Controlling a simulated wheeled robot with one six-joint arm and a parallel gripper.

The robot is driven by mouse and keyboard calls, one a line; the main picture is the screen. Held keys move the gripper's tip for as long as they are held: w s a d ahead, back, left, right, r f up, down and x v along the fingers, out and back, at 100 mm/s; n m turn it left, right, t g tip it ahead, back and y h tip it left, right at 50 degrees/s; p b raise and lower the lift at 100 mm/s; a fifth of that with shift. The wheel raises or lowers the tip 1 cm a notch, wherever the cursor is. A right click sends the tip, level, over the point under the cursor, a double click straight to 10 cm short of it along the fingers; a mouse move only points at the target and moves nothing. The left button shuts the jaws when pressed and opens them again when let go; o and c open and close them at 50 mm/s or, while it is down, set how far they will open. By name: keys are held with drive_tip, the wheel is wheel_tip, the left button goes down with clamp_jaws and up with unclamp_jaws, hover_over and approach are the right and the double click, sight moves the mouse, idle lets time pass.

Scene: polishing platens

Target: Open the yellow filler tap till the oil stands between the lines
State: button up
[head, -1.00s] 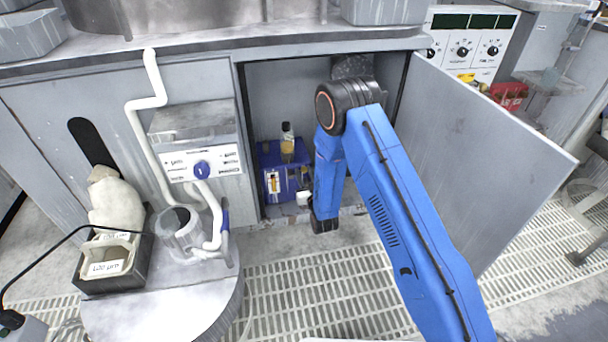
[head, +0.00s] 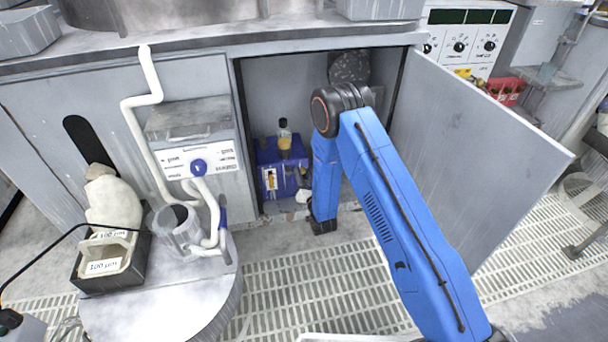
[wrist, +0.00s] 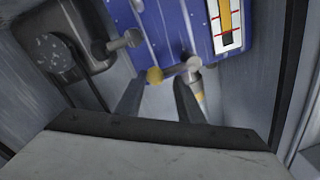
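The blue oil unit (head: 281,165) stands inside the open cabinet, and its blue face fills the top of the wrist view (wrist: 165,30). Its sight glass (wrist: 229,24) shows an amber column on a white plate with red lines; I cannot tell exactly where the oil level stands. In the head view my arm hides the gripper.
A grey fitting with a round dark part (wrist: 62,58) lies at left in the wrist view. The cabinet walls are close on both sides. The open door (head: 480,140) is right of my arm.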

drive_tip(key=o, duration=0.4)
drive_tip(key=shift+s+a+f, duration=0.25)
drive_tip(key=shift+f, duration=0.15)
drive_tip(key=shift+c, duration=0.2)
drive_tip(key=shift+w+d+r, duration=0.1)
drive_tip(key=shift+w+r, duration=0.05)
drive_tip(key=shift+r, duration=0.05)
drive_tip(key=v, duration=1.7)
drive_tip(key=shift+s, duration=0.2)
drive_tip(key=shift+w, duration=0.1)
